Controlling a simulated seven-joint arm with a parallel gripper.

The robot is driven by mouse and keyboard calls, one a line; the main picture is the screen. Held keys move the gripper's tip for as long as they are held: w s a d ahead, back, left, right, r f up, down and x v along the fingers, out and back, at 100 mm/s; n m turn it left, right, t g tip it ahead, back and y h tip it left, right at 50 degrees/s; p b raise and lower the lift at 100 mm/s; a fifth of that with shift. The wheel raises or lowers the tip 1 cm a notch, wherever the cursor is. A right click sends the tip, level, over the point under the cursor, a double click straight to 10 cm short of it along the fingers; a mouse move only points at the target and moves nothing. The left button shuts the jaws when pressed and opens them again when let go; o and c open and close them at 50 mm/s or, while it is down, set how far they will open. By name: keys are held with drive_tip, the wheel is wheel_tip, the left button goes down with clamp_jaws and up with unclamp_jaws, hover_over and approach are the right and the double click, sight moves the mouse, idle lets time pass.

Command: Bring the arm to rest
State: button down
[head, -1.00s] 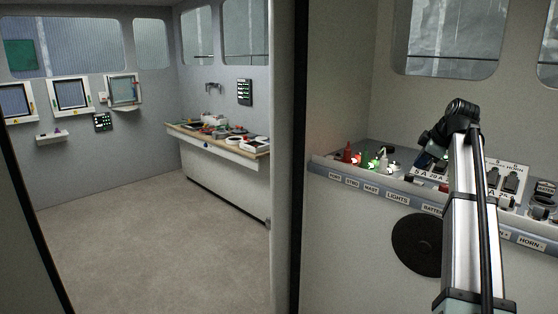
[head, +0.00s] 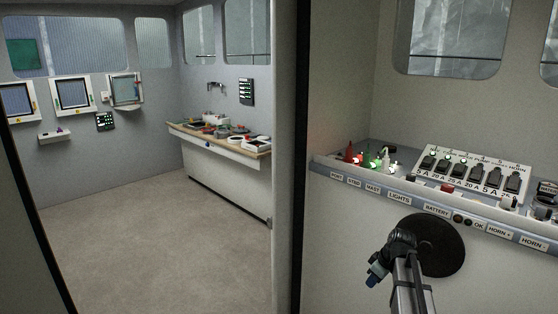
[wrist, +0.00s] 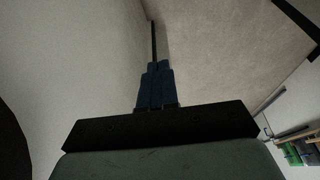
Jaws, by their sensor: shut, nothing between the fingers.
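My gripper (head: 372,281) is in the lower right of the head view, at the end of my folded arm, in front of the round black disc on the white panel front. Its blue fingers point down and to the left, away from the counter. In the wrist view my gripper (wrist: 156,68) shows its blue fingers closed together with nothing between them. Beyond them are a pale wall and floor. The arm's lower links run off the bottom edge of the head view.
A labelled shelf (head: 418,207) holds a switch panel (head: 470,172) and small red, green and white lamps (head: 372,160). The black disc (head: 436,244) is behind my arm. A wooden-topped bench (head: 225,142) stands across the room. The floor (head: 150,235) on the left is clear.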

drive_tip(key=s+a+f+m+g, duration=0.25)
drive_tip(key=s+f, duration=0.35)
drive_tip(key=f, duration=0.3)
drive_tip(key=s+a+f+m+g, duration=0.1)
drive_tip(key=s+a+f, duration=0.3)
drive_tip(key=s+f, duration=0.4)
drive_tip(key=s+a+f+m+g, duration=0.1)
drive_tip(key=s+a+f, duration=0.3)
drive_tip(key=f, duration=0.7)
drive_tip(key=s+a+f+m+g+h, duration=0.1)
drive_tip(key=s+f, duration=0.3)
drive_tip(key=s, duration=0.6)
drive_tip(key=s+a+f+m+g, duration=0.1)
drive_tip(key=s+f, duration=0.3)
drive_tip(key=s, duration=0.6)
drive_tip(key=s+a+f+m+g+h, duration=0.1)
drive_tip(key=s+f, duration=0.4)
drive_tip(key=s, duration=0.5)
drive_tip(key=shift+a+m+g+h, duration=0.25)
drive_tip(key=shift+m+g, duration=0.2)
drive_tip(key=shift+g, duration=0.6)
drive_tip(key=c, duration=1.8)
unclamp_jaws()
drive_tip(key=shift+r, duration=0.1)
